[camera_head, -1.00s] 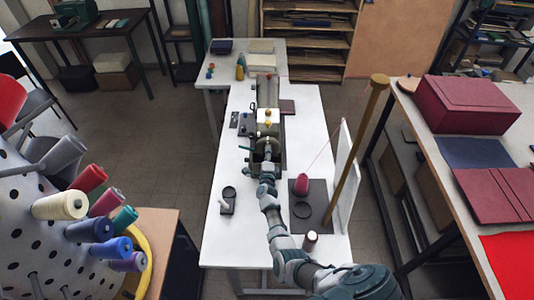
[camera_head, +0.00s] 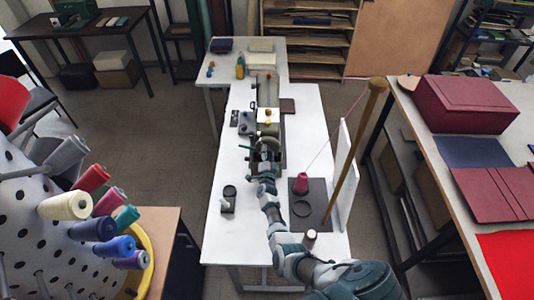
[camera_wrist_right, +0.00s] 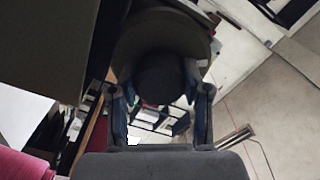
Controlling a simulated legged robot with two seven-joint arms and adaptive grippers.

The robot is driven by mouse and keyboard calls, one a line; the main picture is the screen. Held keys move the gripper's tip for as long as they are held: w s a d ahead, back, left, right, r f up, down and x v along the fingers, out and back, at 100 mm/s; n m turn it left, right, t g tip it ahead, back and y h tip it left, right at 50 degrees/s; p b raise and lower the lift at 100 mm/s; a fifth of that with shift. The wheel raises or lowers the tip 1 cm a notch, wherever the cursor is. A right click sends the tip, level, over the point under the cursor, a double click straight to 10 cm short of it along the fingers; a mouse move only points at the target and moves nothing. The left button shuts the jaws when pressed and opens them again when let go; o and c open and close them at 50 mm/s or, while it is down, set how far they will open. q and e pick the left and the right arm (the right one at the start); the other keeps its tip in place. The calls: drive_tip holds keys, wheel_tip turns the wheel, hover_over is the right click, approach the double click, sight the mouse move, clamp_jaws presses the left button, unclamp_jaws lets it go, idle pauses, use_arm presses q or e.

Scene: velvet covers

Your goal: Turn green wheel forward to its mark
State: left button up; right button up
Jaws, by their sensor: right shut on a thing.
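A sewing machine (camera_head: 267,117) stands on the white table, and the green wheel is at its near end. In the head view my right gripper (camera_head: 262,160) reaches this end and largely covers the wheel. In the right wrist view the wheel (camera_wrist_right: 140,48) shows as a broad dark disc with a round dark boss in front. My right gripper (camera_wrist_right: 160,95) is shut on this boss, one finger on each side. The wheel's green colour and its mark cannot be made out. My left gripper is not in view.
A crimson thread cone (camera_head: 301,183) stands on a dark base beside my right arm, with a brown post (camera_head: 350,160) and a white upright panel (camera_head: 344,170) close by. A small dark stand (camera_head: 229,198) is left of the arm. A rack of spools (camera_head: 65,205) fills the lower left.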

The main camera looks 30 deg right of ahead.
drive_tip(key=shift+d+r, duration=0.15)
drive_tip(key=shift+r, duration=0.1)
drive_tip(key=o, duration=0.9)
drive_tip(key=shift+w, duration=0.1)
drive_tip(key=shift+o, duration=1.3)
drive_tip(key=shift+d+f, duration=0.1)
drive_tip(key=shift+f, duration=0.1)
drive_tip(key=shift+f, duration=0.15)
drive_tip(key=shift+s+a, duration=0.25)
drive_tip(key=shift+a, duration=0.1)
drive_tip(key=v, duration=1.1)
drive_tip(key=shift+s+f, duration=0.1)
drive_tip(key=shift+s, duration=0.05)
